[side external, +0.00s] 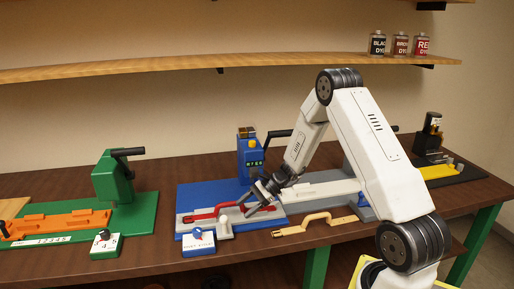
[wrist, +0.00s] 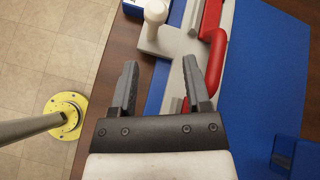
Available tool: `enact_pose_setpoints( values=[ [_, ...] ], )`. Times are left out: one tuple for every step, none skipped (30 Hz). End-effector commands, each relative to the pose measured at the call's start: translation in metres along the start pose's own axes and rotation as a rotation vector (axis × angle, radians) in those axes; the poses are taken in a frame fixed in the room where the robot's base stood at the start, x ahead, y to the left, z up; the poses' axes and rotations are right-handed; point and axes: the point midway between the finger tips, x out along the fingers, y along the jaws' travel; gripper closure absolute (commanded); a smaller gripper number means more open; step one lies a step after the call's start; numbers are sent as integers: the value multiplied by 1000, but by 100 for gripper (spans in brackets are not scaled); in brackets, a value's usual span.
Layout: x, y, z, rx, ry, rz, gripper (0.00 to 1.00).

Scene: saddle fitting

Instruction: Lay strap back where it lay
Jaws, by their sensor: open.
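A tan strap (side external: 315,221) with a raised bend lies on the brown bench in front of the blue station; I do not make it out in the wrist view. My gripper (side external: 263,203) is open, low over the right part of the blue station. In the wrist view its jaws (wrist: 160,78) stand apart with nothing visible between them. A red bent piece (side external: 214,212) lies along the grey fixture (side external: 190,228) on the blue base. In the wrist view this red piece (wrist: 214,50) runs just beyond the right finger; I cannot tell whether they touch.
A blue box with a dial (side external: 199,244) sits at the bench's front edge. A blue machine (side external: 250,158) stands behind the fixture. A green station (side external: 120,190) with an orange piece (side external: 60,222) is at left. Dye bottles (side external: 400,45) stand on the shelf.

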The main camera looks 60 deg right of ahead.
Motion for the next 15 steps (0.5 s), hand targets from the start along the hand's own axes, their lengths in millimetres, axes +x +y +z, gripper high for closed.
enact_pose_setpoints(
  values=[
    [5,11,14,-64,33,62,39],
    [8,18,20,-103,55,99,39],
    [10,28,28,-159,85,149,39],
    [12,36,34,-204,107,188,39],
    [13,43,39,-250,130,225,39],
    [14,53,46,-313,159,273,39],
    [15,61,51,-363,181,310,39],
    [15,68,56,-413,201,345,39],
    [14,77,62,-480,228,390,39],
    [14,84,66,-532,247,423,39],
    [13,90,70,-587,267,456,39],
    [12,99,75,-659,291,497,39],
    [10,104,78,-714,308,527,39],
    [9,110,82,-771,325,555,39],
    [7,117,86,-848,346,592,39]
  ],
)
